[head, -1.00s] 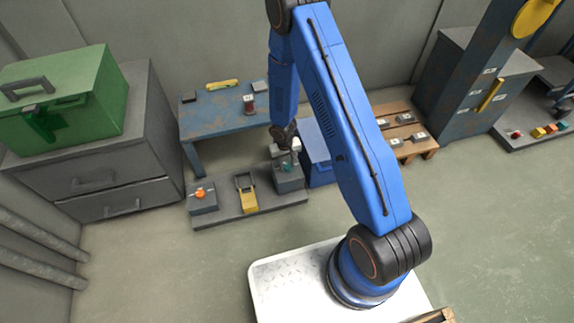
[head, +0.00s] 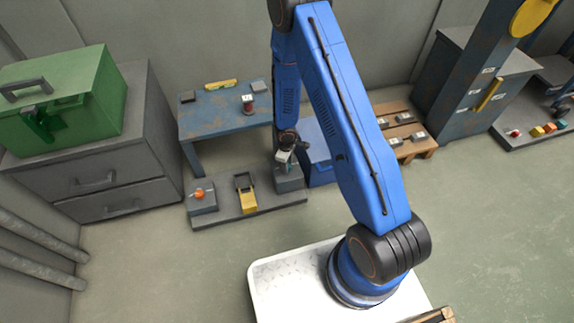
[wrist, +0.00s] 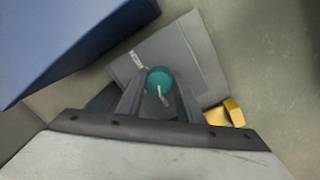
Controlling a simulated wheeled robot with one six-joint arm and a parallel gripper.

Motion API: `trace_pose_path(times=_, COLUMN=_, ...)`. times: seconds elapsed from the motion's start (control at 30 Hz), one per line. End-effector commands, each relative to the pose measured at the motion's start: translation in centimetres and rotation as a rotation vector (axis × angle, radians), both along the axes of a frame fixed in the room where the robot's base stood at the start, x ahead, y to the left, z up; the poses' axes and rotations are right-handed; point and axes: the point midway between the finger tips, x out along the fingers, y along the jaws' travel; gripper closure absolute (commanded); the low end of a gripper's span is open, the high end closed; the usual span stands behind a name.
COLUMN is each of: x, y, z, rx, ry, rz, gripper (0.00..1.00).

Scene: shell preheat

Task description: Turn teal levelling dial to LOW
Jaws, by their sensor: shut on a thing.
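The teal levelling dial (wrist: 159,79) sits on top of a grey box (wrist: 205,60) in the wrist view. Its white pointer line runs toward the bottom of the picture. A small white label (wrist: 137,60) lies on the box to the upper left of the dial; its text is too small to read. My gripper (wrist: 158,92) is shut on the dial, with one finger on each side. In the head view my gripper (head: 287,162) is down at the grey box (head: 290,184) and mostly hides the dial.
The box stands at the right end of a low grey platform (head: 225,217), with a yellow lever piece (head: 248,200) and an orange knob (head: 199,194) to its left. A blue bin (head: 320,168) is close on the right. A blue table (head: 215,118) stands behind.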

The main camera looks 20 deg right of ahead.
Motion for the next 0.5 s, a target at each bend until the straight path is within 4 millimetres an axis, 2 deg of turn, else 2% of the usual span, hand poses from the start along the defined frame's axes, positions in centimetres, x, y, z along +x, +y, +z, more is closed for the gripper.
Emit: trace_pose_path(times=0.5, x=0.07, y=-0.03, z=0.03, rx=0.000, ry=-0.001, rz=0.108, gripper=0.89)
